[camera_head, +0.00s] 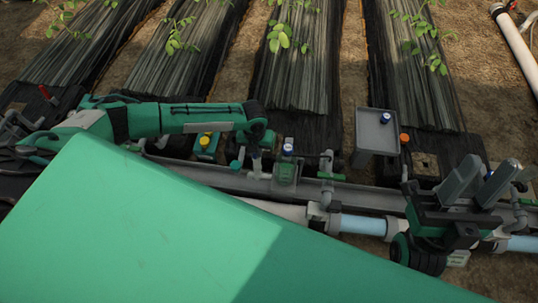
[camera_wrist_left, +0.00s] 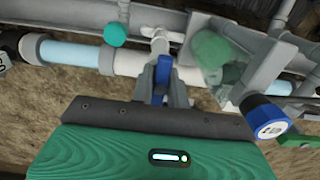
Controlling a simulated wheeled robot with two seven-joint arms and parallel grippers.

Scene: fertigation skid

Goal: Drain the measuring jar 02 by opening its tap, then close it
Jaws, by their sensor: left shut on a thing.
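My left gripper (camera_head: 256,154) points down at the pipework in the head view. In the left wrist view its fingers (camera_wrist_left: 162,82) are shut on a small blue handle (camera_wrist_left: 162,66), which looks like a tap lever, in front of a white pipe fitting. A clear, greenish vessel (camera_wrist_left: 222,58) stands just right of the fingers; I cannot read a number on it, nor tell whether it is measuring jar 02. The tap's opening is not clearly visible. My right gripper (camera_head: 483,180) is open and empty at the right, fingers pointing up, above the pipe.
A blue knob with a white face (camera_wrist_left: 265,118) is close at the right in the left wrist view. A grey tray (camera_head: 376,142) holds a small blue-topped item. A pipe with light blue sections (camera_head: 362,225) runs along the skid. Planted beds (camera_head: 300,80) lie behind.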

